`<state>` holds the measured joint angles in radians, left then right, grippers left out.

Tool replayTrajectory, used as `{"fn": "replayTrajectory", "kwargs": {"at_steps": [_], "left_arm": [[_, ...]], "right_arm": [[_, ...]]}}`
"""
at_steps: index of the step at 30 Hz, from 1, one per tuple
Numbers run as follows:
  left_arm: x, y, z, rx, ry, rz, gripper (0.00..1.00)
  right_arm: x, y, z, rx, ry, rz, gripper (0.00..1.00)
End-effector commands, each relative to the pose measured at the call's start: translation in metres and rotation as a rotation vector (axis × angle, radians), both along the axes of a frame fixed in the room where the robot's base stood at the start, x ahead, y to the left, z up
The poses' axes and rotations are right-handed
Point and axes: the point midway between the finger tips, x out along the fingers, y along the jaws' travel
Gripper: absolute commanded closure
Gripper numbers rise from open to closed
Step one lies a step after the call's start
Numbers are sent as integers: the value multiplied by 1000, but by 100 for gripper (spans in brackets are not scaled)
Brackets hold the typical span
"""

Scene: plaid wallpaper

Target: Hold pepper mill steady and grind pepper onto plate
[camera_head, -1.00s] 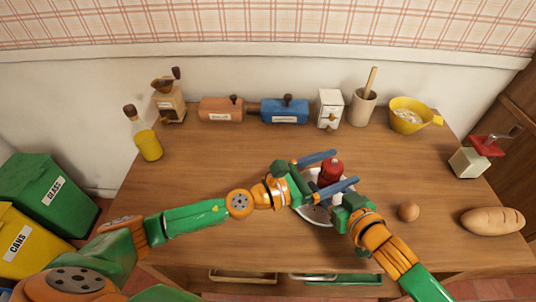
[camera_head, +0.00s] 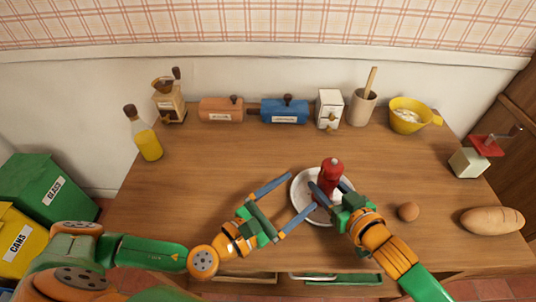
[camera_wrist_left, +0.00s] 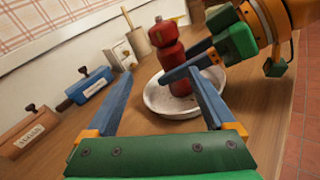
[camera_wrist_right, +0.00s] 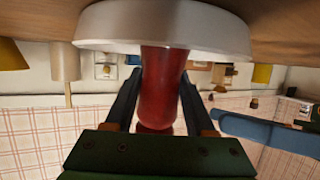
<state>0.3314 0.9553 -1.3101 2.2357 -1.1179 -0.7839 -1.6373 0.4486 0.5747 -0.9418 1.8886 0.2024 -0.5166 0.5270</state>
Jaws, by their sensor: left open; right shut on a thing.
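The red pepper mill (camera_head: 331,173) stands upright over the white plate (camera_head: 300,194). My right gripper (camera_head: 330,192) is shut on the mill's body; in the right wrist view the mill (camera_wrist_right: 160,90) sits between its fingers, with the plate (camera_wrist_right: 165,28) at the mill's base. My left gripper (camera_head: 272,207) is open and empty, left of the plate and apart from the mill. In the left wrist view, the mill (camera_wrist_left: 172,55) and plate (camera_wrist_left: 160,101) show beyond my left fingers. Dark specks show on the plate there.
An egg (camera_head: 408,211) and a bread loaf (camera_head: 492,220) lie to the right. A bottle (camera_head: 147,138), a grinder (camera_head: 169,103), boxes, a utensil pot (camera_head: 362,107) and a yellow bowl (camera_head: 408,120) line the back. The table's left-middle is clear.

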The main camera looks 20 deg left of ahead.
Motion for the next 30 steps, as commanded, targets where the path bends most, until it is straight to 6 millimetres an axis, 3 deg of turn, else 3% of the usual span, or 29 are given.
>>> {"fn": "replayTrajectory", "kwargs": {"at_steps": [6, 12, 15, 21, 30], "left_arm": [[43, 37, -15, 236, -38, -34, 12], [79, 76, -17, 390, -44, -43, 12], [95, 85, -22, 429, -18, -87, 12], [107, 94, -25, 455, 10, -123, 12], [107, 93, -25, 455, 11, -126, 12]], "right_arm": [[0, 0, 0, 1, -1, 0, 100], [0, 0, 0, 1, -1, 0, 100], [0, 0, 0, 1, -1, 0, 100], [0, 0, 0, 1, -1, 0, 100], [0, 0, 0, 1, -1, 0, 100]]}}
